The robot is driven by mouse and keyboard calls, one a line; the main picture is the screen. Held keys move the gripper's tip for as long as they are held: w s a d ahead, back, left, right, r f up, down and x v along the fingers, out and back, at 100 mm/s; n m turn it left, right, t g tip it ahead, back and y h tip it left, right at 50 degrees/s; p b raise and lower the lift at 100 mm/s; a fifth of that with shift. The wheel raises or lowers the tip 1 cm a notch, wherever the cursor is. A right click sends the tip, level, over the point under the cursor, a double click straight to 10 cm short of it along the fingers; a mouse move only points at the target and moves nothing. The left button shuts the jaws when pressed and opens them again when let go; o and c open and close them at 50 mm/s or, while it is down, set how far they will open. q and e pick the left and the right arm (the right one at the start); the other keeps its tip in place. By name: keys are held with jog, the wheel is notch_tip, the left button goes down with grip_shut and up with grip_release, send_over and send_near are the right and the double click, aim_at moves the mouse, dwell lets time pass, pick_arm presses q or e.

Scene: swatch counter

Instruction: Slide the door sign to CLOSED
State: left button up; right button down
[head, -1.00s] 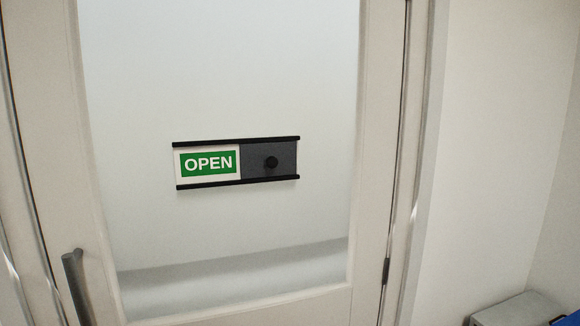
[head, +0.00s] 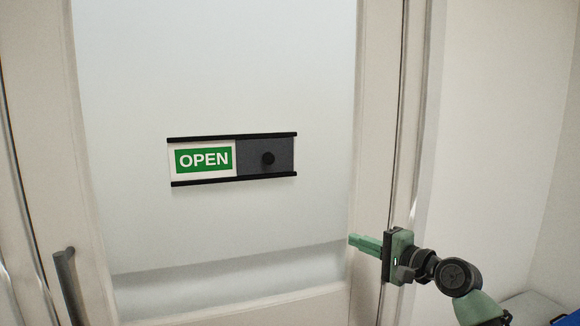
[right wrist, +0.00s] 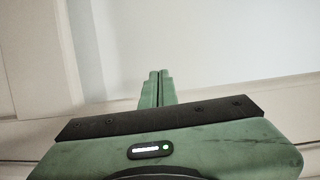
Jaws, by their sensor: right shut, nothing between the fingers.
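The door sign (head: 232,160) is mounted on the door's pale panel, between dark top and bottom rails. Its left part shows OPEN in white on green (head: 203,160). Its right part is a dark grey slider cover with a round black knob (head: 267,158). My right gripper (head: 352,239) is in the head view, below and to the right of the sign, apart from it, fingers pointing left. In the right wrist view its green fingers (right wrist: 157,88) are together and empty. The sign does not show in the right wrist view. My left gripper is not in view.
The door has a dark vertical handle (head: 69,286) at lower left and a pale frame (head: 375,120) at right. A grey box (head: 530,308) with something blue beside it stands at the lower right. The space in front of the sign is clear.

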jog(key=s+a+r+n+g+y, duration=0.1)
jog(key=s+r, duration=0.3)
jog(key=r, duration=0.5)
jog(key=s+a+r+n+g+y, duration=0.1)
jog(key=s+a+r+y, duration=0.2)
jog(key=r, duration=0.6)
jog(key=shift+s+a+y, duration=0.3)
jog(key=shift+s+y, duration=0.3)
jog(key=shift+s, duration=0.3)
jog(key=shift+r, duration=0.1)
jog(key=p, duration=0.4)
send_near(290, 163)
jog(key=a+r, duration=0.2)
jog(key=a, duration=0.3)
jog(key=a+p, duration=0.2)
jog(key=a, duration=0.1)
jog(key=shift+w+r, duration=0.25)
jog(key=shift+w, duration=0.05)
jog(key=shift+f, duration=0.1)
jog(key=shift+w, duration=0.1)
